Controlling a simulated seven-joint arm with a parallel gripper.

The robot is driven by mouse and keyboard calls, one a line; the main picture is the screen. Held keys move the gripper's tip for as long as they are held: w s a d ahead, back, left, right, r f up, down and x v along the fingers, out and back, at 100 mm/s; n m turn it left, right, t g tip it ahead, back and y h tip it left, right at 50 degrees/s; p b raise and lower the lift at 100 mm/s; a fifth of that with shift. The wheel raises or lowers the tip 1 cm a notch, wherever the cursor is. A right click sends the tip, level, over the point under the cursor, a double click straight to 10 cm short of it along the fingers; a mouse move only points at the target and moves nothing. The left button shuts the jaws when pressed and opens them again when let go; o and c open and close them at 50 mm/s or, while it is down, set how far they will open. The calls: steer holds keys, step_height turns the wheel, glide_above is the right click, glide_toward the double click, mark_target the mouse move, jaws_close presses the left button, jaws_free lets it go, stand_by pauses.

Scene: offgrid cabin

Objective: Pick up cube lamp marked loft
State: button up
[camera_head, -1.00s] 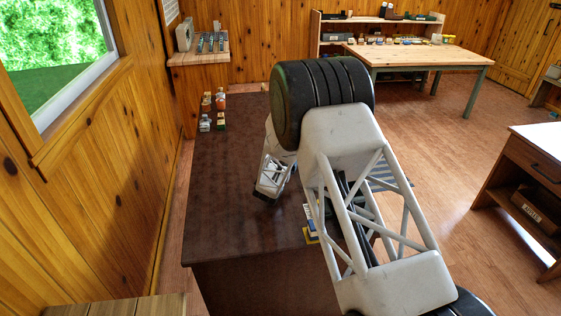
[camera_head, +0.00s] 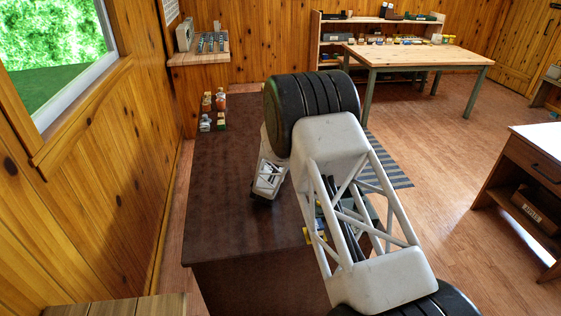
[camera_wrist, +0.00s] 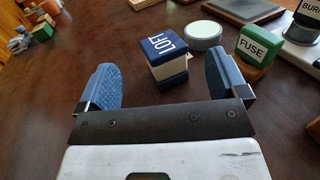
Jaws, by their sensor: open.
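The cube lamp marked LOFT (camera_wrist: 168,62) stands upright on the dark brown table in the wrist view. It has a blue top with white letters, a pale middle and a dark base. My gripper (camera_wrist: 161,72) is open, with one blue finger pad to the left and one to the right in the picture. The lamp appears ahead of the gap between the fingers, and nothing is held. In the head view my arm covers much of the table, and I cannot make out the lamp.
A round pale disc (camera_wrist: 203,36) stands just right of the lamp. A green block marked FUSE (camera_wrist: 256,46) is further right. Several small items (camera_head: 213,110) sit at the table's far left. A striped mat (camera_head: 394,174) lies right of my arm.

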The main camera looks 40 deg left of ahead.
steer(key=shift+w, duration=0.25)
steer(key=shift+a, duration=0.1)
steer(key=shift+x, duration=2.55)
steer(key=shift+c, duration=0.4)
steer(key=c, duration=0.9)
